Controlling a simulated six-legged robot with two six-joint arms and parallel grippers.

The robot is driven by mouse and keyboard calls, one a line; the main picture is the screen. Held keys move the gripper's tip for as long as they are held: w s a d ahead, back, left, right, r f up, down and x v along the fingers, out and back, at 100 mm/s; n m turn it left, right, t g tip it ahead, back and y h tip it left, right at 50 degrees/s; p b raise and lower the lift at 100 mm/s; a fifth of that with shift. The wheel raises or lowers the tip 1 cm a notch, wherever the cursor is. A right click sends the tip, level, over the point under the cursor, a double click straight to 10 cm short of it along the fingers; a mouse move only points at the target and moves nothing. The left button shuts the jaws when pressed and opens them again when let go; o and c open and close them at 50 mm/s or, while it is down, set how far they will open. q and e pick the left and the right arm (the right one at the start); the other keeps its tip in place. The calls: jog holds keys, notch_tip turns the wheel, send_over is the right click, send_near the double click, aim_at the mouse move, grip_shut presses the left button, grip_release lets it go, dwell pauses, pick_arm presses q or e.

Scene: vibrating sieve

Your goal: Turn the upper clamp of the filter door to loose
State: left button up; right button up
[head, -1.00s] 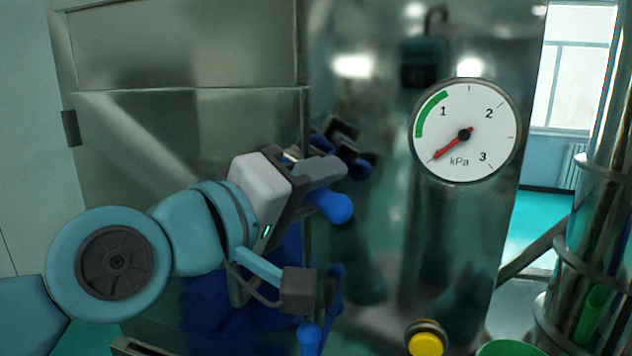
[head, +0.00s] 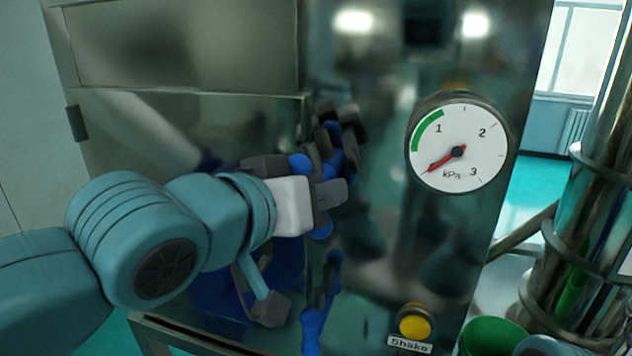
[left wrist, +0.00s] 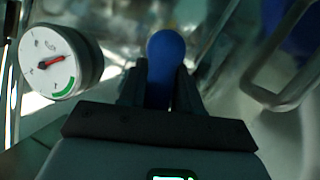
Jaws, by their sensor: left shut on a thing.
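The filter door (head: 190,130) is a shiny metal panel at the left in the head view. The upper clamp has a blue handle (head: 300,162) at the door's right edge, largely hidden by my left gripper (head: 328,192). In the left wrist view, the round blue end of the handle (left wrist: 166,48) stands between the two dark fingers of my left gripper (left wrist: 160,85), which is shut on it. The clamp's exact angle is hard to tell behind the gripper. My right gripper is not in view.
A lower blue clamp handle (head: 311,325) hangs at the door edge below. To the right are a pressure gauge (head: 458,145) and a yellow button (head: 415,321) labelled Shake. A metal pipe column (head: 590,220) and a green container (head: 490,336) stand farther right.

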pick_arm(q)
jog(key=shift+r+m+y+b, duration=0.2)
jog(key=shift+m+y, duration=0.15)
jog(key=shift+m, duration=0.3)
jog(key=shift+r+m+y+b, duration=0.15)
jog(key=shift+m+y, duration=0.2)
jog(key=shift+m, duration=0.3)
jog(key=shift+f, duration=0.1)
